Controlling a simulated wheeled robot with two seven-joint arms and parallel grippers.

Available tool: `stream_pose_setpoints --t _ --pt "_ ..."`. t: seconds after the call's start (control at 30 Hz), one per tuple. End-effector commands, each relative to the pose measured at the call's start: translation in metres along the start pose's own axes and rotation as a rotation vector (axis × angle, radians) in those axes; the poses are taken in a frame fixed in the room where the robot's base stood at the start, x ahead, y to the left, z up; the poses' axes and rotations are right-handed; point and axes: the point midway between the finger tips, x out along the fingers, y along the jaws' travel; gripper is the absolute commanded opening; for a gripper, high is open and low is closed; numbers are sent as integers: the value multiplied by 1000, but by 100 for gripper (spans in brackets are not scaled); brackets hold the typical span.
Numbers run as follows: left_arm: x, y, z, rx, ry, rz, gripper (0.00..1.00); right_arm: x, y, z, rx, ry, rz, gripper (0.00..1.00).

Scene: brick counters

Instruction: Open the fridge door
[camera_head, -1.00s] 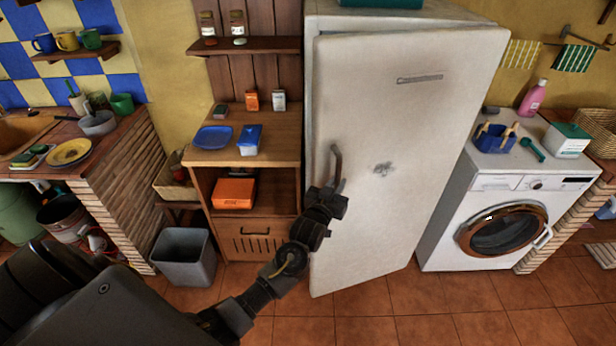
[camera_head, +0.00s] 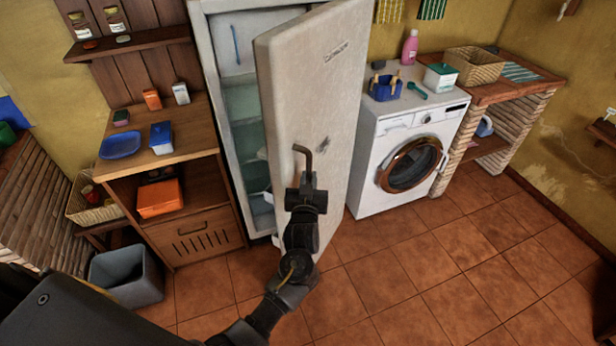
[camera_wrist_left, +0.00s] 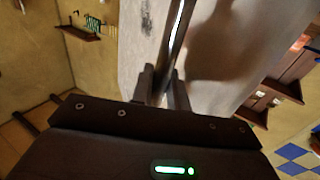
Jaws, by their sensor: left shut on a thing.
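The white fridge door (camera_head: 345,110) stands partly open, swung out toward me, with its hinge side at the right. The fridge interior (camera_head: 243,115) shows pale shelves through the gap at the left. My left gripper (camera_head: 305,178) is shut on the door's dark handle (camera_head: 304,154). In the left wrist view the handle (camera_wrist_left: 176,45) runs up from between the two fingers (camera_wrist_left: 162,86). The door face (camera_wrist_left: 140,50) fills the middle of that view. My right gripper is not in view.
A washing machine (camera_head: 380,180) stands right of the fridge. A wooden cabinet (camera_head: 190,200) with a drawer is at the left, and a grey bin (camera_head: 128,278) stands near its foot. The tiled floor (camera_head: 440,270) at the right front is clear.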

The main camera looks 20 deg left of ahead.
Motion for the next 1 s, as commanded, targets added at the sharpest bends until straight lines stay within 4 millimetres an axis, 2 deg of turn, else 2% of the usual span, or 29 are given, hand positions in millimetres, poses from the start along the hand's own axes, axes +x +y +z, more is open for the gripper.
stream_pose_setpoints --t 0.53,0.57,0.67,0.7,1.0 --pt "-1 2 -2 -1 6 -5 0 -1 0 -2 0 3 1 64" --pt "-1 2 -2 -1 6 -5 20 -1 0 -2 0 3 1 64" --pt "-1 2 -2 -1 5 -6 33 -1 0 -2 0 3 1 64" --pt "-1 2 -2 -1 4 -6 35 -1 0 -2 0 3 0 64" --pt "-1 2 -1 0 2 -4 35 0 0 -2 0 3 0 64"
